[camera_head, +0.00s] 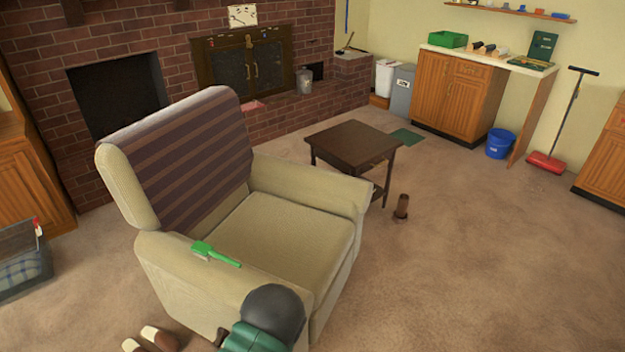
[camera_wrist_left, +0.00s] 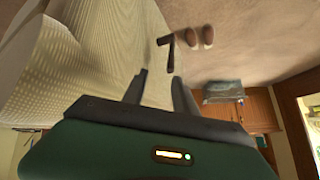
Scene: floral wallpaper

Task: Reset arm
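My left arm, green with a dark grey rounded joint, shows at the bottom of the head view, over the front of the beige armchair's near armrest. In the left wrist view my left gripper (camera_wrist_left: 159,76) has its two dark fingers apart with nothing between them. The armchair's pale fabric (camera_wrist_left: 95,60) fills the left of that view, beside the fingers. In the head view the beige armchair (camera_head: 290,232) stands at centre left, with a green brush (camera_head: 216,254) lying on its near armrest. My right gripper is not in view.
Brown slippers (camera_head: 160,338) lie on the carpet by the chair. A dark wooden side table (camera_head: 352,142) and a brown cylinder (camera_head: 402,206) stand beyond it. A pet bed or crate (camera_head: 22,265) is at left.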

